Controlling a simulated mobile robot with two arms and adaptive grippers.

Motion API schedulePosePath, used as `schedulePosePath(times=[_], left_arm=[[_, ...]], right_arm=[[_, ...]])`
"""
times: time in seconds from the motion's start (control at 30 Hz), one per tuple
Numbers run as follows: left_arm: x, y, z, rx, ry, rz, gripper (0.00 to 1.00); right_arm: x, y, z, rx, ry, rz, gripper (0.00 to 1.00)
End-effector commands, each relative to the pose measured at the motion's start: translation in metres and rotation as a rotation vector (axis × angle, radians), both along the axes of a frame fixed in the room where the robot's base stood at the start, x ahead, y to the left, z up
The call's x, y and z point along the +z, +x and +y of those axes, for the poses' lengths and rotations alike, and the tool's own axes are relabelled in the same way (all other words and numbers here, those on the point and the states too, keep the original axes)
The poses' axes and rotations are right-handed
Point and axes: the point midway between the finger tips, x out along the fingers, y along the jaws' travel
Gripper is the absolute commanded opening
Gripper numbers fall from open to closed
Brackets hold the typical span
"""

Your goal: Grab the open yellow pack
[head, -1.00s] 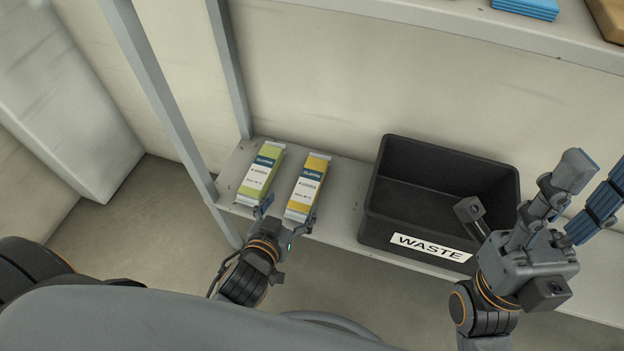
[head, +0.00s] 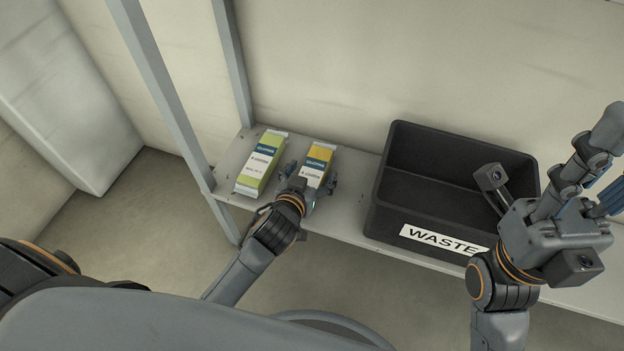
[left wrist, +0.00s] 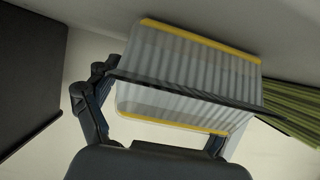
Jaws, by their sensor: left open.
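The yellow pack (head: 320,153) lies on the shelf, its near part hidden behind my left gripper (head: 309,178). That gripper is open, with one finger on each side of the pack's near end. In the left wrist view the pack's end (left wrist: 190,55) shows ribbed, silvery film with yellow edges, between the fingers of the gripper (left wrist: 165,105). I cannot tell whether the fingers touch it, or whether the wrap is open. My right gripper (head: 610,160) is raised at the right, its fingers apart with nothing seen between them; one is partly out of frame.
A green pack (head: 262,163) lies just left of the yellow one; its edge shows in the left wrist view (left wrist: 292,110). A black bin labelled WASTE (head: 382,185) stands to the right on the shelf (head: 345,220). A grey post (head: 165,95) rises at the shelf's left.

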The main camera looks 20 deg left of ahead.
Motion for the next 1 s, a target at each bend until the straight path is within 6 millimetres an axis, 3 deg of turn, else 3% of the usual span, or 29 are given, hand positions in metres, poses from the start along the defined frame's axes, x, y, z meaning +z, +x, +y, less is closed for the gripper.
schedulePosePath(times=[0.2, 0.47, 0.77, 1.0], left_arm=[[0.001, 0.0, 0.0, -0.001, -0.001, 0.0, 0.81], [0.001, 0.0, 0.0, 0.0, -0.001, 0.0, 0.28], [0.001, 0.0, 0.0, -0.001, -0.001, 0.0, 0.26], [0.016, 0.0, 0.0, 0.0, -0.003, -0.001, 0.26]], right_arm=[[0.001, 0.0, 0.0, 0.0, 0.0, 0.0, 0.4], [0.001, 0.0, 0.0, 0.0, 0.0, 0.0, 0.4], [0.001, 0.0, 0.0, 0.0, 0.0, -0.001, 0.4], [0.001, -0.001, -0.001, 0.001, 0.002, 0.028, 0.4]])
